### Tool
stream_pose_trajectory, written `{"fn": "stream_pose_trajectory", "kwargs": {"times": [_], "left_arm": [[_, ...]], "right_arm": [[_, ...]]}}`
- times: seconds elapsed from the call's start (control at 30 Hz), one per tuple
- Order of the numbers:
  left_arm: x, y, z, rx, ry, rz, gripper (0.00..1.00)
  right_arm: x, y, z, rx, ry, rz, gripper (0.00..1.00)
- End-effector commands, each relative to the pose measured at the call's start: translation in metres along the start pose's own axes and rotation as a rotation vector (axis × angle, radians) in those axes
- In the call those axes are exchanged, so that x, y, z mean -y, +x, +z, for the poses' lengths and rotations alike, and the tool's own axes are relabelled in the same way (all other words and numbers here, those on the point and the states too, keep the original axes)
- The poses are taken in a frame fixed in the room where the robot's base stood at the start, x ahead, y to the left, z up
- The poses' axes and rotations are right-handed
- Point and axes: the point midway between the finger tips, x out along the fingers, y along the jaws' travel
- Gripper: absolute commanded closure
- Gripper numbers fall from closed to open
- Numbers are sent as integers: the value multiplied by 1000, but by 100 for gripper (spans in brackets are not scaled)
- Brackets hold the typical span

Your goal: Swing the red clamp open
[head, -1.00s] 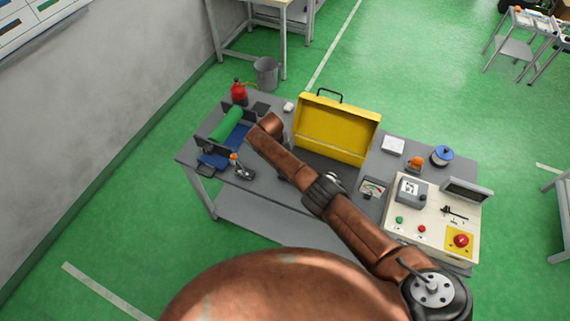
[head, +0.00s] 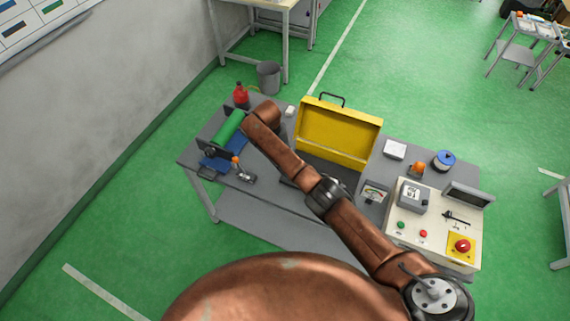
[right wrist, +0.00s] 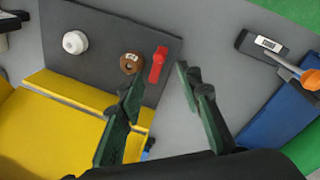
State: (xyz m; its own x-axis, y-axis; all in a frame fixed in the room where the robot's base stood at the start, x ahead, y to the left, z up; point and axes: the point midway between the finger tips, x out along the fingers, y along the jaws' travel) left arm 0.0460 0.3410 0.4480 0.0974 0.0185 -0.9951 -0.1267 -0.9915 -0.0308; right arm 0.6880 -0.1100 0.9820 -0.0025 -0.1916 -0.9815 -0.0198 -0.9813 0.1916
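A small red bar (right wrist: 158,65), likely the red clamp, lies beside a brown disc (right wrist: 131,63) on a dark grey panel (right wrist: 105,45) in the right wrist view. My right gripper (right wrist: 159,76) is open and empty. Its two green-edged fingers point toward the red bar, which appears between and just beyond their tips. I cannot tell how high the fingers are above it. In the head view, my right arm covers the gripper and the red bar. My left gripper is not in view.
The yellow case (head: 338,133) stands open on the grey table (head: 270,205). A white knob (right wrist: 75,42) sits on the panel. A lever with an orange handle (right wrist: 311,80) stands near a blue base (right wrist: 275,115). A control box (head: 415,232) is at the right.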

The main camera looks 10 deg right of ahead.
Motion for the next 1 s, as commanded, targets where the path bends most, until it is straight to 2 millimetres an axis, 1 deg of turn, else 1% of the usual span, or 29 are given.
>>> {"fn": "stream_pose_trajectory", "kwargs": {"times": [0.03,0.1,0.2,0.3,0.43,0.87,1.0], "left_arm": [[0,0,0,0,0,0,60],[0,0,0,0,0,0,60],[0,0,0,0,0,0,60],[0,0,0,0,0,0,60],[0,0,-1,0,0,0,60],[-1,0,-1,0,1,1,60],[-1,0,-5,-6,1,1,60]], "right_arm": [[1,-10,-1,-3,-1,-2,67],[1,-21,0,-2,0,-2,67],[1,-32,0,0,-1,-1,67],[0,-39,0,0,-1,-1,67],[0,-41,0,1,-1,0,67],[0,-41,0,0,-1,0,67],[0,-40,0,1,-1,0,67]]}}
